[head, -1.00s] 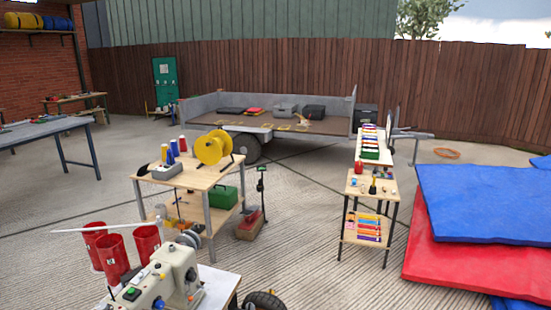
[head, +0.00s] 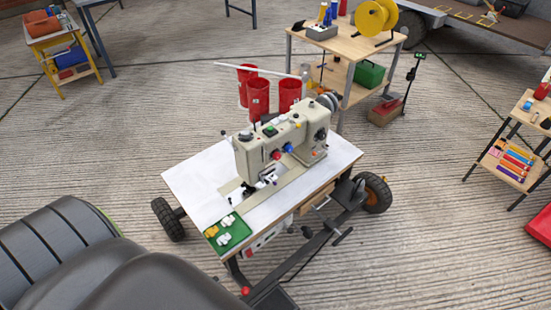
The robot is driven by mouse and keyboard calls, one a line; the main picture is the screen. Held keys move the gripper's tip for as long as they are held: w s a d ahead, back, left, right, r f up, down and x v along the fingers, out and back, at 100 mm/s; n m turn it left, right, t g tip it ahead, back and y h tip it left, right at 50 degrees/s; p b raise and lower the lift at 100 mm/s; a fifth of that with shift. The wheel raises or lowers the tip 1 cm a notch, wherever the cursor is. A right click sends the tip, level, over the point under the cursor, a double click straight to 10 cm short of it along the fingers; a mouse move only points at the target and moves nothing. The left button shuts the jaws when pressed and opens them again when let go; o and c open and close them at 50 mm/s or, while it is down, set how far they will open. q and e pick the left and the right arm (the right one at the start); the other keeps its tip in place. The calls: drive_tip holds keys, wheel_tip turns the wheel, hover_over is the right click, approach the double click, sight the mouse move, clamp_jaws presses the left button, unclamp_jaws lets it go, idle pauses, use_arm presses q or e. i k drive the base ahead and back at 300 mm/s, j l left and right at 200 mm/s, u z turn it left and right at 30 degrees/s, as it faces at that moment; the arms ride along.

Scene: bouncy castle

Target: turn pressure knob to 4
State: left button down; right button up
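A beige sewing machine (head: 283,139) stands on a white-topped wheeled table (head: 200,185) in the middle of the head view. I cannot tell which of these is the pressure knob, and no numbers or settings are readable at this size. Neither of my grippers is in view.
A green tray (head: 228,233) with small yellow and white parts lies at the table's front left corner. Wheels (head: 373,193) stick out at the sides. A large dark grey form fills the lower left; I cannot tell what it is.

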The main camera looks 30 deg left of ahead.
sight(246, 133)
drive_tip(key=u, duration=1.3)
drive_tip(key=k+l, duration=0.1)
drive_tip(key=l, duration=0.15)
drive_tip(key=k+l, duration=0.1)
drive_tip(key=l, duration=0.15)
drive_tip(key=i+l+u, duration=0.1)
drive_tip(key=l+u, duration=0.3)
drive_tip(key=l, duration=1.5)
